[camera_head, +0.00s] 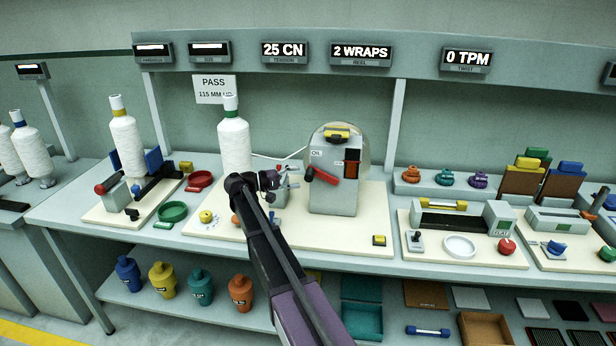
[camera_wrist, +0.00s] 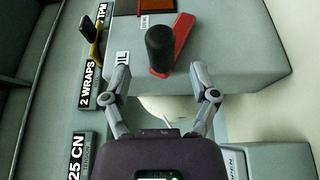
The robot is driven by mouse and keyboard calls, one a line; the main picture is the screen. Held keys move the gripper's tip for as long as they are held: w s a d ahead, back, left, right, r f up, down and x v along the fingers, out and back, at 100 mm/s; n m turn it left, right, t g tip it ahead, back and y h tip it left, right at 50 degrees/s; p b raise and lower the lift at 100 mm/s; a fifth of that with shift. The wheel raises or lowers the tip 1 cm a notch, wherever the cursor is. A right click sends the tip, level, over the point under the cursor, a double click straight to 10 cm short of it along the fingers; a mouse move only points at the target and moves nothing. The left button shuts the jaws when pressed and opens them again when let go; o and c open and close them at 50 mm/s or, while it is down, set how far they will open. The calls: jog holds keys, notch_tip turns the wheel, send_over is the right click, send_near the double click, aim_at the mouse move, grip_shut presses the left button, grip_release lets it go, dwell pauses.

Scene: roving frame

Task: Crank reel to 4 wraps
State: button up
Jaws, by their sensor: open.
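The reel is a grey housing (camera_head: 333,195) with a clear round cover behind it, on a cream base board. Its red crank arm (camera_head: 322,175) is on the front face. In the wrist view the red crank arm (camera_wrist: 181,38) slants and carries a black knob (camera_wrist: 160,48). My gripper (camera_head: 288,178) is just left of the crank in the head view. In the wrist view my gripper (camera_wrist: 160,74) is open, its two fingers on either side of the knob and apart from it. The reel display (camera_head: 360,52) reads 2 WRAPS.
A white yarn cone (camera_head: 234,145) stands left of the reel, with a thread running towards it. The tension display (camera_head: 284,52) reads 25 CN and the twist display (camera_head: 467,60) 0 TPM. A small yellow-topped block (camera_head: 379,240) sits at the board's front right corner.

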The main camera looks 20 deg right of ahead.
aim_at(309, 175)
jog(key=shift+s+d, duration=0.25)
jog(key=shift+d, duration=0.9)
jog(key=shift+s+d, duration=0.2)
jog(key=shift+d, duration=0.95)
